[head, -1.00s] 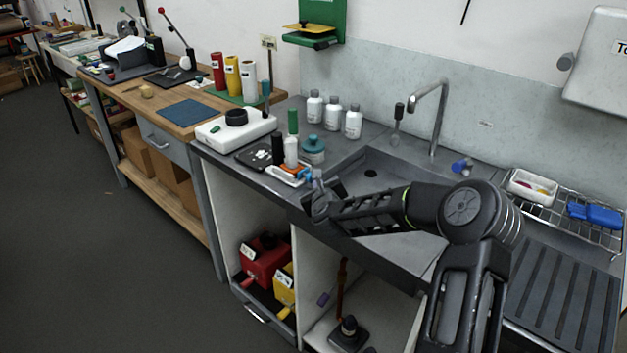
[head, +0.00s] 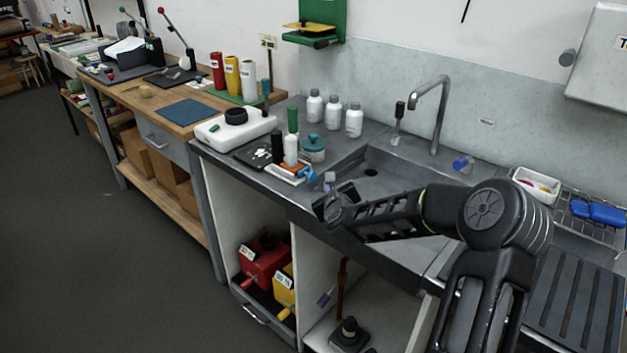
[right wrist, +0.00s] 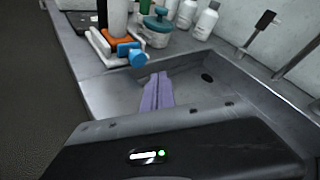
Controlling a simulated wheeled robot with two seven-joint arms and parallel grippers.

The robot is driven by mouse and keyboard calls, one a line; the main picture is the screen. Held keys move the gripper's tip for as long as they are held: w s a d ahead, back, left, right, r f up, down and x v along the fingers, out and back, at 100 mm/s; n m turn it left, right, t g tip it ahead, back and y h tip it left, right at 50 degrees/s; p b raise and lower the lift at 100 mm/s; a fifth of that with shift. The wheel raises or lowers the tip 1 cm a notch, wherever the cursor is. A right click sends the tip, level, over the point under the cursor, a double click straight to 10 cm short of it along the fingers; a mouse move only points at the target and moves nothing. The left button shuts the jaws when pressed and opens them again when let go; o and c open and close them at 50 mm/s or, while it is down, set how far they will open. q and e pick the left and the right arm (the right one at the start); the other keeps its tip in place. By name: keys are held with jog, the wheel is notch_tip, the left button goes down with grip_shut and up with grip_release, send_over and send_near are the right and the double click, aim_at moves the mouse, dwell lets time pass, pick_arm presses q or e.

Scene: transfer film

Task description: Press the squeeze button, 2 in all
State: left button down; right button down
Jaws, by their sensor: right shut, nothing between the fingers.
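A small orange block (head: 290,168) with a blue knob-like part (head: 309,174) lies in a white tray (head: 283,178) at the sink's left edge; I cannot tell for certain whether this is the squeeze button. In the right wrist view the orange part (right wrist: 115,41) and the blue part (right wrist: 137,57) show beyond my fingertips. My right gripper (head: 329,181) is just right of the blue part, apart from it. Its purple fingers (right wrist: 157,91) are together and empty, above the sink's left end. My left gripper is not in view.
A black-capped bottle (head: 277,146), a white bottle (head: 291,150) and a teal-lidded jar (head: 313,148) stand close behind the tray. White bottles (head: 333,112) line the back. A tap (head: 438,110) rises behind the sink basin (head: 385,160).

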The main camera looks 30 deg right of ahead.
jog(key=shift+s+d+b, duration=0.2)
jog(key=shift+s, duration=0.5)
jog(key=shift+s+d+b, duration=0.2)
jog(key=shift+s, duration=0.45)
dwell(1.6)
